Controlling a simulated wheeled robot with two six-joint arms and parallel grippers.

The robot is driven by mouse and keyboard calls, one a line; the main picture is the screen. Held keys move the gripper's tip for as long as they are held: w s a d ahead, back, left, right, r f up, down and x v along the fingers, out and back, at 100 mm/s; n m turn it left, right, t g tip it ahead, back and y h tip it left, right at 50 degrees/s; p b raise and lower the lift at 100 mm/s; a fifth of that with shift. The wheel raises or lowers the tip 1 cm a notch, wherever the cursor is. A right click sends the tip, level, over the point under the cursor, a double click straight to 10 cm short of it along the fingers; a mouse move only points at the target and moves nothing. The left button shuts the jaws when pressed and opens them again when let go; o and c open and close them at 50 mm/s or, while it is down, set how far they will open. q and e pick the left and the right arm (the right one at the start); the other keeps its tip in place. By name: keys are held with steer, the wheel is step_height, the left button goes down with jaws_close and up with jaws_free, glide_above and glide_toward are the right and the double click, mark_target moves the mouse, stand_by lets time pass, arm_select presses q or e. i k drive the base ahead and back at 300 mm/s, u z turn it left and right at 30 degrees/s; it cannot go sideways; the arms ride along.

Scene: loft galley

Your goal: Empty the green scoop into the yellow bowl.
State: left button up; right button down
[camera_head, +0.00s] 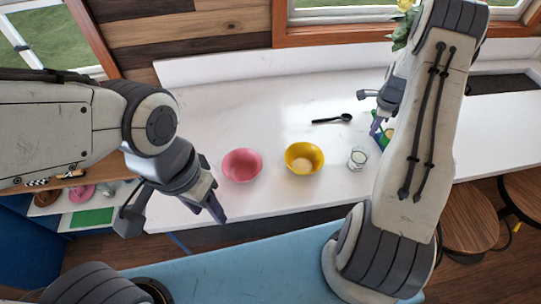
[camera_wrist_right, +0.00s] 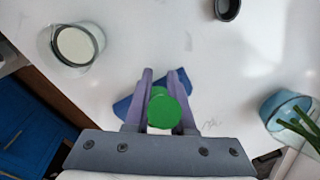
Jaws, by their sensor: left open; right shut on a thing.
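The yellow bowl (camera_head: 304,149) stands on the white counter with something pale inside it. My right gripper (camera_head: 378,118) is right of the bowl, partly hidden by my own arm. In the right wrist view my right gripper (camera_wrist_right: 164,78) is shut on the green scoop (camera_wrist_right: 167,112), whose round green part shows between the fingers. A bit of the scoop (camera_head: 388,135) also shows in the head view. What the scoop holds cannot be made out. My left gripper (camera_head: 172,214) is open and empty near the counter's front edge, left of the bowls.
A pink bowl (camera_head: 242,165) stands left of the yellow one. A glass jar with white contents (camera_head: 358,158) stands between the yellow bowl and my right arm. A black spoon (camera_head: 332,119) lies behind. A blue item (camera_wrist_right: 122,108) lies under my right gripper; a blue plant pot (camera_wrist_right: 285,106) is at right.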

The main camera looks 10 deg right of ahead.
mark_target(303, 158)
steer(key=u, duration=2.55)
steer(key=i, duration=1)
steer(key=z, duration=2.75)
